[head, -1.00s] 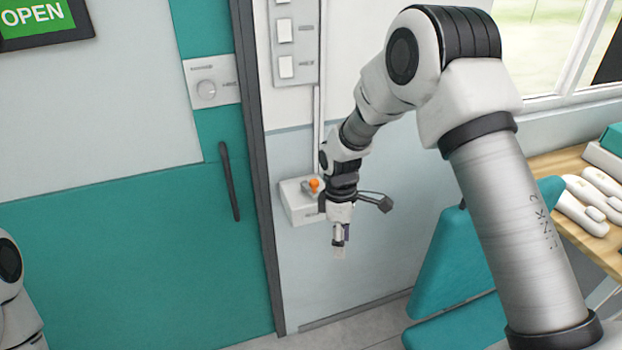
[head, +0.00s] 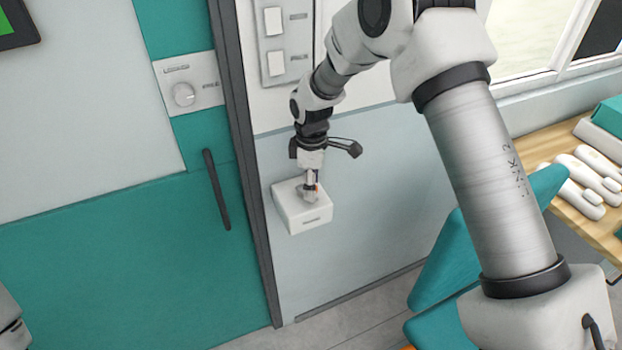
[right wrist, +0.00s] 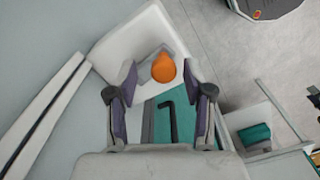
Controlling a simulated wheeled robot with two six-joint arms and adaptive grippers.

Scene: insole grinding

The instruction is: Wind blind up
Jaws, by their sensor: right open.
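A white box (head: 290,212) is fixed to the pale wall right of the dark door frame. In the right wrist view the white box (right wrist: 125,42) carries a grey crank arm (right wrist: 176,45) with a round orange knob (right wrist: 163,68). My right gripper (head: 311,193) points down at the box and hides most of the crank in the head view. In the right wrist view my right gripper (right wrist: 158,75) is open, with the orange knob showing between its fingertips; contact cannot be told. My left gripper is out of view. No blind is clearly visible.
A switch panel (head: 299,42) is above the box. A teal door with a dark handle (head: 216,188) is at left, beside a dial plate (head: 185,90). A wooden table (head: 590,228) with white insole-like shapes (head: 577,180) stands at right, near a window (head: 535,40).

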